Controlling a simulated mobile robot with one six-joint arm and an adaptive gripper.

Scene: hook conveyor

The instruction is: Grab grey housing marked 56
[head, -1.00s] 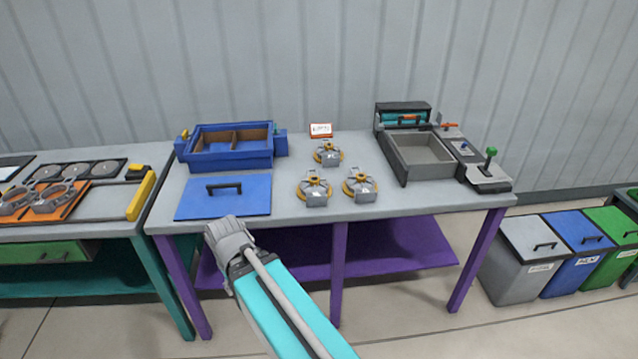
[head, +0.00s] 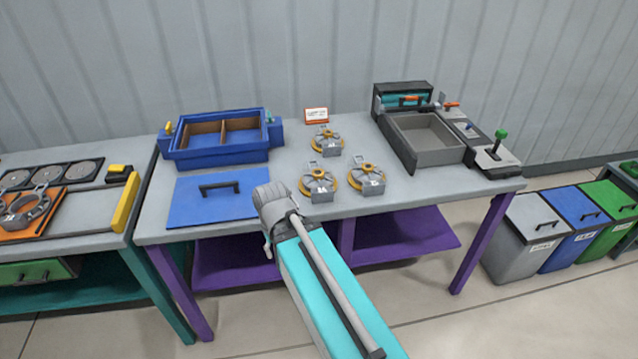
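Three grey housings with yellow rings stand on the grey-topped table (head: 420,197). One is at the front left (head: 318,186), one at the front right (head: 367,180) and one behind them (head: 326,142). Each has a small white label, but the marks are too small to read, so I cannot tell which is 56. My teal arm reaches in from the bottom and its grey joint shows left of the front left housing, over the table's front edge. My gripper's fingers do not show.
A blue lid with a black handle (head: 240,205) lies left of the housings, before a blue divided box (head: 222,160). A grey open-topped bin fixture (head: 436,158) stands right. A small sign (head: 316,115) is behind. Lidded bins (head: 530,250) stand on the floor at right.

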